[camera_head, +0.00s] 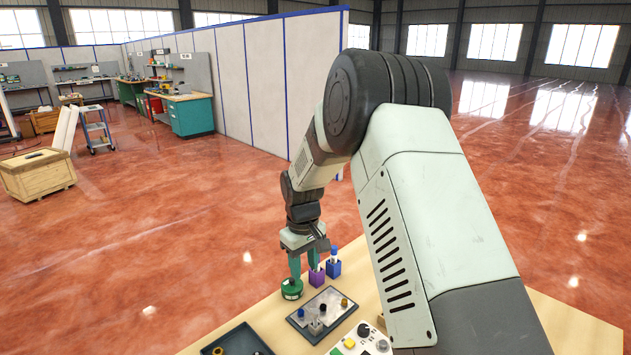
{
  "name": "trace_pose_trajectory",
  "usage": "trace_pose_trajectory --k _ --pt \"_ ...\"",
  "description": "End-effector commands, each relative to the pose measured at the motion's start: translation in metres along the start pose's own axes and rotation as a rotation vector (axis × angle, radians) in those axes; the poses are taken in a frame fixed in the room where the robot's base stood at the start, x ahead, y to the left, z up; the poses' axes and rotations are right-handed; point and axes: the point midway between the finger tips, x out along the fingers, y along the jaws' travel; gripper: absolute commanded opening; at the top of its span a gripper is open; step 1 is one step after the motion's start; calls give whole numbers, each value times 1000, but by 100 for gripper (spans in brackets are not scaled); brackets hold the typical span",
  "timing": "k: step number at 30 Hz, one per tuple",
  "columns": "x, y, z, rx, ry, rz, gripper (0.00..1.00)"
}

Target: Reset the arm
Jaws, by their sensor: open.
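My arm reaches forward over the light wooden table (574,327). My gripper (294,279) points down at the far left part of the table, with its fingers open. It is directly above or at a green round part (291,290); I cannot tell whether the fingers touch it. A purple holder (317,276) and a blue holder (334,268) stand close to the right of the gripper.
A grey plate (332,306) with several small parts lies in front of the gripper. A dark tray (240,340) sits at the front left. A white control box (361,341) with buttons is partly hidden by my arm. The table's right side is clear.

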Motion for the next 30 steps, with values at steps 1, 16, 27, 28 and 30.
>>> trace_pose_trajectory --k 1,16,27,28,30 --pt "-30 5 7 23 21 21 44" --pt "-247 -15 170 349 209 150 44" --pt "-289 -76 303 590 380 170 44" --pt "-289 -80 310 604 391 169 44" --pt "-287 -88 324 631 413 166 44"
